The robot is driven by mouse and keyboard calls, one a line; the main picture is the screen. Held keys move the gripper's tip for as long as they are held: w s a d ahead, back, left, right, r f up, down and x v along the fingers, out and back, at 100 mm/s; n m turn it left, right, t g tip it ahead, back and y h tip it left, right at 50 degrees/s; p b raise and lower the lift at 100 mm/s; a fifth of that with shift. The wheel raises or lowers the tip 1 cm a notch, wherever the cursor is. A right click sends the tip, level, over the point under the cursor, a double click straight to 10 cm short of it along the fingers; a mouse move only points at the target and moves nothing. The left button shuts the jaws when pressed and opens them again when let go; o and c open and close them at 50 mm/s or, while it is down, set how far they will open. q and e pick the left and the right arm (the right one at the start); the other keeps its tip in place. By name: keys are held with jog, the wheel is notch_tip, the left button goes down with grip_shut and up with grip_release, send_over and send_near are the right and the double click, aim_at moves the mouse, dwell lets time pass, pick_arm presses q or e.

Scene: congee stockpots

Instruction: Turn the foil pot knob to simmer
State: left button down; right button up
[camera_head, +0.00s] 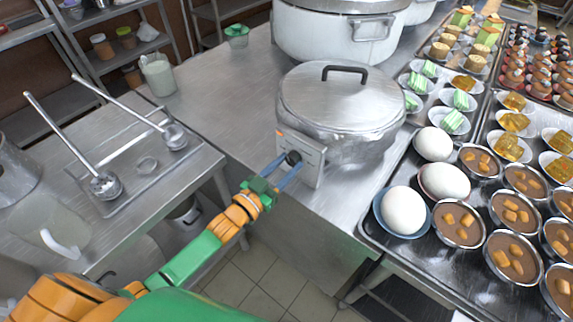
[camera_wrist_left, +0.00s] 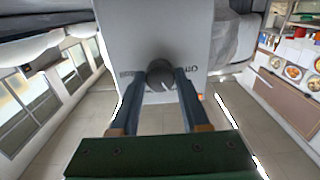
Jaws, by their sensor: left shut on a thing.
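The foil pot (camera_head: 335,105), a silver foil-wrapped pot with a lid and a black handle, stands on the steel counter. A pale control panel (camera_head: 308,160) on its front carries a dark round knob (camera_head: 293,158). In the left wrist view the knob (camera_wrist_left: 160,75) has a light pointer mark, and the panel (camera_wrist_left: 160,30) has partly readable lettering beside it. My left gripper (camera_head: 288,163) reaches the knob from the front. Its two blue-grey fingers (camera_wrist_left: 160,82) are shut on the knob, one on each side. My right gripper is not in view.
A white pot (camera_head: 340,35) stands behind the foil pot. Trays at the right hold white eggs (camera_head: 403,210), dessert bowls (camera_head: 458,223) and small cakes. A ladle tray (camera_head: 145,165) lies on the left counter. Floor shows between the counters.

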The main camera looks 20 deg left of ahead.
pick_arm(q)
jog(key=shift+m, duration=0.3)
jog(key=m, duration=0.5)
jog(key=shift+m, duration=0.3)
jog(key=m, duration=0.5)
jog(key=shift+m, duration=0.4)
jog(key=shift+c, duration=1.9)
grip_release()
